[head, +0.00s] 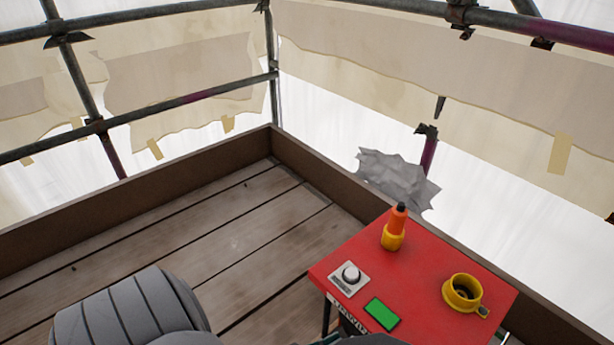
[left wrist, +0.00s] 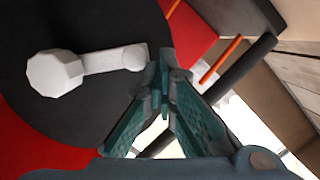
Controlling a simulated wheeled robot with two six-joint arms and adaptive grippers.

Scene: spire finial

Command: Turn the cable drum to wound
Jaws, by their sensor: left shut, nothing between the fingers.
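In the left wrist view a large black disc (left wrist: 95,110), which looks like the cable drum's face, sits against a red panel (left wrist: 50,150). A white crank (left wrist: 105,60) lies across it, with a faceted knob (left wrist: 55,72) at the left and a rounded end at the right. My left gripper (left wrist: 165,72) is shut and empty, its teal fingertips close to the crank's rounded end; I cannot tell whether they touch. In the head view the drum's face is hidden below the red box top (head: 420,255); partly cut-off lettering shows on its front. My right gripper is not in view.
On the red top stand an orange-and-yellow bottle-like piece (head: 394,228), a white knob on a plate (head: 350,276), a green rectangle (head: 381,314) and a yellow ring-shaped cup (head: 462,292). Wooden boards (head: 200,245) are clear at left. An orange rod (left wrist: 220,62) lies right of the fingers.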

